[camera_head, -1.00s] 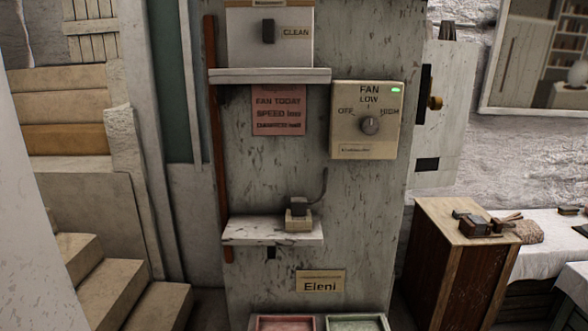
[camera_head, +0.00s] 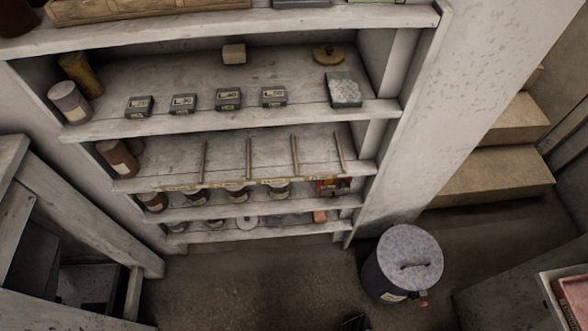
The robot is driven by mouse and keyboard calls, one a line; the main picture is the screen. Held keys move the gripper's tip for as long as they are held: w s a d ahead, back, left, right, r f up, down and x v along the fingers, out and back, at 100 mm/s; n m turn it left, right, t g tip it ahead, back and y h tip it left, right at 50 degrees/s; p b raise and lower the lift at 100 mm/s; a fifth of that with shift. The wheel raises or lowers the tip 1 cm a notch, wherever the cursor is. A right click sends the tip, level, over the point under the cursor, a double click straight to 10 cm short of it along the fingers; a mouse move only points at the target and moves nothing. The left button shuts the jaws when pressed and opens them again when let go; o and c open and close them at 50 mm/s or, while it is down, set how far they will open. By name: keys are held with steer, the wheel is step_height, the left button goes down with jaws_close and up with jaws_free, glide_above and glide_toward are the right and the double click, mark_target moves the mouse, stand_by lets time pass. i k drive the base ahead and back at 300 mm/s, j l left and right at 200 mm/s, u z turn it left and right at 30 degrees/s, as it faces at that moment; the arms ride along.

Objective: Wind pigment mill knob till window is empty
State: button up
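No pigment mill, knob or window that I can make out shows in the head view now. My gripper is not recognisable in the view. A small dark shape (camera_head: 354,322) at the bottom edge is too cut off to identify.
A white shelf unit (camera_head: 250,123) holds small labelled dark boxes (camera_head: 228,98), jars (camera_head: 70,102) and a speckled block (camera_head: 343,90). A lidded bin (camera_head: 403,262) stands on the floor to its right. Stone steps (camera_head: 490,165) rise at right. The floor (camera_head: 250,285) before the shelves is mostly clear.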

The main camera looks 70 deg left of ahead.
mark_target(344, 186)
steer(key=u, duration=1.6)
steer(key=k+j+u, duration=0.2)
steer(key=k, duration=0.2)
steer(key=k+j+u, duration=0.15)
steer(key=k, duration=0.25)
steer(key=j, duration=0.1)
